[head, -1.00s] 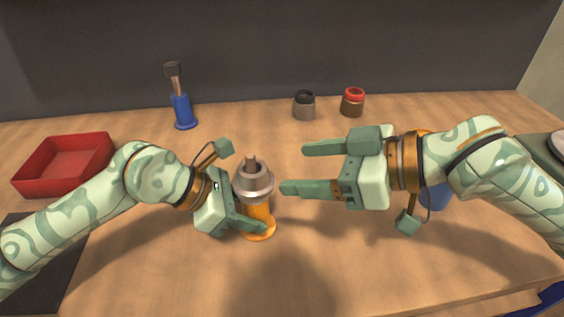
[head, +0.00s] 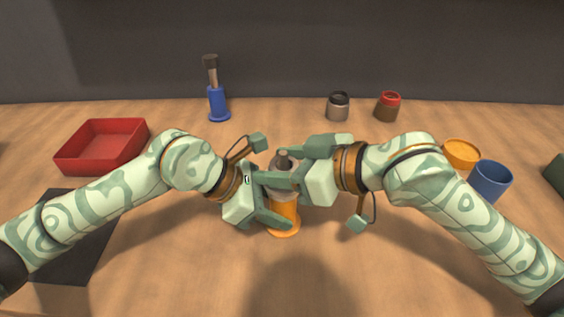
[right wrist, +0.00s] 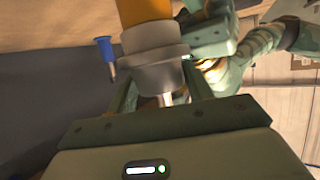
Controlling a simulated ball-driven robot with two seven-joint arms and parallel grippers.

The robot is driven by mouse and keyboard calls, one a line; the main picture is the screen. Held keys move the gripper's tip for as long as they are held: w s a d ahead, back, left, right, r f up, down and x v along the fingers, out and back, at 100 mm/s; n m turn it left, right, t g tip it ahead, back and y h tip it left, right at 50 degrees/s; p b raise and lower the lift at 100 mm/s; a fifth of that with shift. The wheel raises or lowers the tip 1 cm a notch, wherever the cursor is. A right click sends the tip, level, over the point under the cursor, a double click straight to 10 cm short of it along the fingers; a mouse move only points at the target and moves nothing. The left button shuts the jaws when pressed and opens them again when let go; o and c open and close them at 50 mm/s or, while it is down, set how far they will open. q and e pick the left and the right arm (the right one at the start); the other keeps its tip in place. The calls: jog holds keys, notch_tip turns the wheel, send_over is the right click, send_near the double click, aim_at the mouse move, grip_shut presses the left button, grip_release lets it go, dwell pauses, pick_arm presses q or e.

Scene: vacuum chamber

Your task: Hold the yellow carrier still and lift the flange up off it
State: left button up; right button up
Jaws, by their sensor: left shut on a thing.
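The yellow carrier (head: 284,214) stands upright on the table in the head view, with its round base showing. My left gripper (head: 278,207) is shut on it from the left. The grey metal flange (head: 282,163) sits on top of the carrier, partly hidden by my right gripper's fingers. My right gripper (head: 271,165) reaches in from the right, one finger on each side of the flange, and is open. In the right wrist view, the flange (right wrist: 152,72) lies between the fingers, with the carrier (right wrist: 149,38) beyond it and my left gripper (right wrist: 209,38) close beside.
A red tray (head: 103,146) stands at the left near a dark mat (head: 68,235). A blue holder (head: 218,103) and two small jars (head: 338,107) (head: 387,107) stand at the back. An orange dish (head: 461,153) and a blue cup (head: 491,182) are at the right. The front table is clear.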

aim_at(282, 151)
jog(key=c, duration=0.7)
pick_arm(q)
jog(key=shift+f, duration=0.15)
pick_arm(e)
jog(key=shift+o, duration=0.2)
jog(key=shift+r, duration=2.5)
pick_arm(q)
jog(key=shift+a+f, duration=0.2)
pick_arm(e)
jog(key=shift+s+a+r, duration=0.1)
jog(key=shift+r, duration=1.85)
jog(key=shift+c, duration=0.4)
pick_arm(q)
jog(key=o, duration=1.1)
jog(key=shift+d+r, duration=0.1)
jog(key=shift+r, duration=0.05)
pick_arm(e)
jog(key=shift+f, duration=0.15)
jog(key=shift+c, duration=0.4)
pick_arm(q)
jog(key=shift+r, duration=0.1)
pick_arm(e)
jog(key=shift+f, duration=0.1)
